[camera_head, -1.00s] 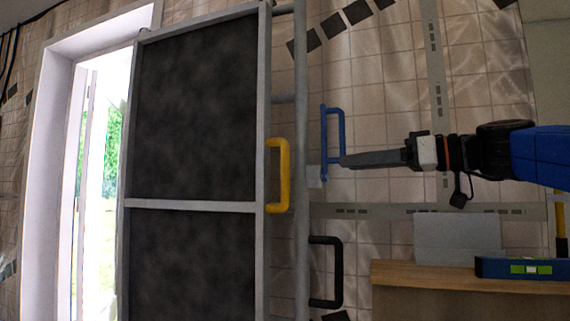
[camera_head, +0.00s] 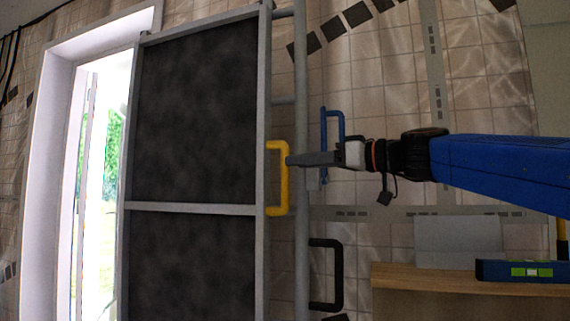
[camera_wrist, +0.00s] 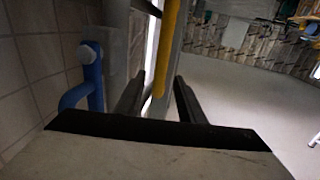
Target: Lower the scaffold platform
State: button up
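A tall dark panel (camera_head: 195,110) in a grey metal frame stands at the left in the head view. A yellow handle (camera_head: 284,178) is fixed to its right edge, and the yellow bar also shows in the wrist view (camera_wrist: 168,45). My gripper (camera_head: 290,160) reaches in from the right, its tips at the yellow handle. In the wrist view its two fingers (camera_wrist: 158,92) are apart, with the yellow bar in line with the gap between them. Contact cannot be told. No scaffold platform can be made out by name.
A blue handle (camera_head: 325,135) is just behind my gripper, close to the left finger in the wrist view (camera_wrist: 88,80). A black handle (camera_head: 338,275) is lower down. A wooden bench (camera_head: 430,275) with a blue spirit level (camera_head: 525,270) is lower right. A bright doorway (camera_head: 100,190) is at left.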

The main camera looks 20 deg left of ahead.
jog(key=shift+x, duration=2.65)
grip_shut()
